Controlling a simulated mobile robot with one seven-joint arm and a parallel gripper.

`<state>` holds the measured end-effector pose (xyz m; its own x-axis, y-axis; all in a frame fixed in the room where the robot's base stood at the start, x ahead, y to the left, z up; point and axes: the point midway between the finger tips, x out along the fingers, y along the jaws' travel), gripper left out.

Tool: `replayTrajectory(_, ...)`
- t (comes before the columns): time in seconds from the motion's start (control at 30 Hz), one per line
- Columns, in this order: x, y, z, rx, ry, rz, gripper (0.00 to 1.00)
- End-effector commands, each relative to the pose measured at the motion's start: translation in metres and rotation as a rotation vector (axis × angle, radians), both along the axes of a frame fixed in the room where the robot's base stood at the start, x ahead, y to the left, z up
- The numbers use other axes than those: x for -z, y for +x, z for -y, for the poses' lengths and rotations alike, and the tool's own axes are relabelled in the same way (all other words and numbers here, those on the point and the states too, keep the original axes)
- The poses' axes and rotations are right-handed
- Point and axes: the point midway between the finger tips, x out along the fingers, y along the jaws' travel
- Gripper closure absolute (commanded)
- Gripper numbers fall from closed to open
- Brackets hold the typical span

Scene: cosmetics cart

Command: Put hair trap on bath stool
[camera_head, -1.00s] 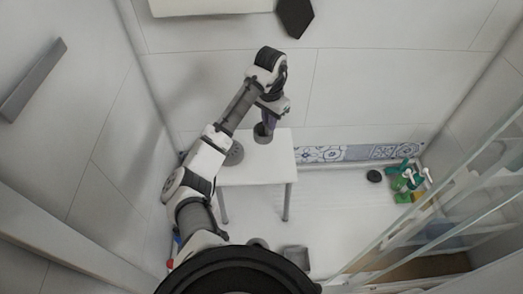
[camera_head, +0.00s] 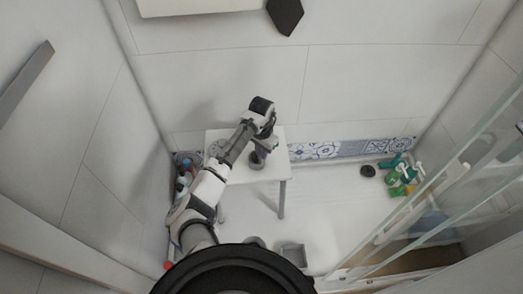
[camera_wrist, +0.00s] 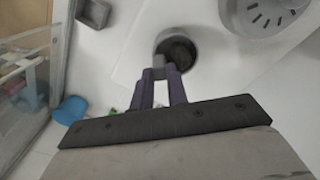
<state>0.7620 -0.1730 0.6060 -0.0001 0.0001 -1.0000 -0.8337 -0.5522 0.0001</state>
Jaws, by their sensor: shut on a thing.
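The bath stool (camera_head: 273,172) is a white rectangular table-like stool with grey legs, standing at the back wall. My gripper (camera_head: 264,147) is over its right half and points down. In the wrist view my gripper's purple fingers (camera_wrist: 163,76) are shut on the rim of a small round grey cup, which I take as the hair trap (camera_wrist: 187,40); it also shows in the head view (camera_head: 257,161). The cup is over the stool's white top; I cannot tell whether it touches. A larger grey slotted disc (camera_wrist: 268,14) lies on the stool beside it.
Green bottles (camera_head: 400,178) and a black round thing (camera_head: 368,170) are on the floor at right. Blue bottles (camera_head: 183,180) stand left of the stool. A grey square bin (camera_head: 292,254) is in front. A glass panel (camera_head: 430,215) borders the right; the mid-floor is clear.

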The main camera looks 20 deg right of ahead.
Motion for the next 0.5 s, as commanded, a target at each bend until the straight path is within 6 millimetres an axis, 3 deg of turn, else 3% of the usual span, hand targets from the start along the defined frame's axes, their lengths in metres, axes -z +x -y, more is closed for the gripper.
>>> replayTrajectory(0.3, 0.0032, -0.0001, 0.0002, 0.000, -0.001, 0.000, 1.00)
replayTrajectory(0.33, 0.0028, 0.0001, 0.0001, 0.000, -0.001, 0.000, 0.82)
replayTrajectory(0.5, 0.0024, 0.0002, 0.0000, 0.000, -0.001, 0.001, 0.63)
